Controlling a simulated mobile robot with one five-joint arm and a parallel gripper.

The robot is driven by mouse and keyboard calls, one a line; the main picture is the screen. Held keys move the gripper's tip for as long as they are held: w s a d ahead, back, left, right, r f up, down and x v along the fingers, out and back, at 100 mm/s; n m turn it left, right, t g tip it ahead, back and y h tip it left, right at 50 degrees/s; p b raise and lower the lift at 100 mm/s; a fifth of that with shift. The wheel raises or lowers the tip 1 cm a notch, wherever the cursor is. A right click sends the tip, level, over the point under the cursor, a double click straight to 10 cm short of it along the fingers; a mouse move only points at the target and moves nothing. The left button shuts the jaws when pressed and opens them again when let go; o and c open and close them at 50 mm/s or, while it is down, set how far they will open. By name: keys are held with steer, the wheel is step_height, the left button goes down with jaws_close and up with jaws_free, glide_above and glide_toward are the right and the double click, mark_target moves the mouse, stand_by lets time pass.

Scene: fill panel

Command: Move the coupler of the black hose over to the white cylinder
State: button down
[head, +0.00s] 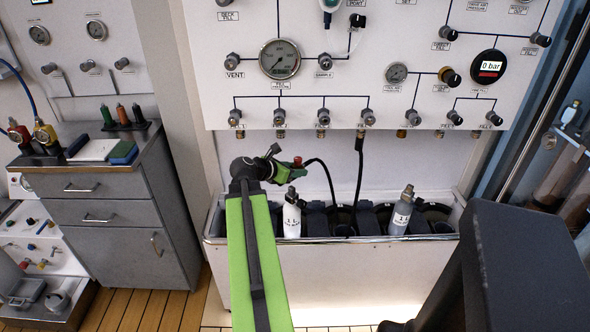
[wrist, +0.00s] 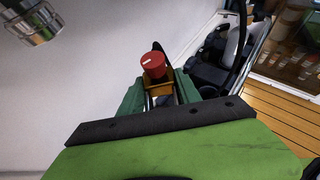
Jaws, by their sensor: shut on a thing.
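My gripper (head: 291,170) is shut on the hose coupler, which has a red cap (head: 297,160). In the wrist view the red cap (wrist: 152,65) stands above a brass-coloured body between my green jaws (wrist: 158,95). The black hose (head: 328,179) curves from the coupler down into the trough. The white cylinder (head: 292,218) stands upright in the trough, its top just below my gripper in the head view. The coupler is apart from its valve. The jaws partly hide the coupler's body.
A grey cylinder (head: 401,214) leans in the trough (head: 345,239) to the right. A black hose length (head: 358,175) hangs from the panel's lower row of fittings. The gauge panel (head: 345,75) rises behind. A drawer cabinet (head: 95,200) stands left.

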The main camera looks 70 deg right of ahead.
mark_target(292, 187)
steer(key=shift+f+b, duration=1.4)
steer(key=shift+f, duration=0.4)
steer(key=shift+f+b, duration=2.15)
steer(key=c, duration=0.8)
jaws_free()
steer(key=shift+r, duration=0.1)
steer(key=shift+o, duration=0.2)
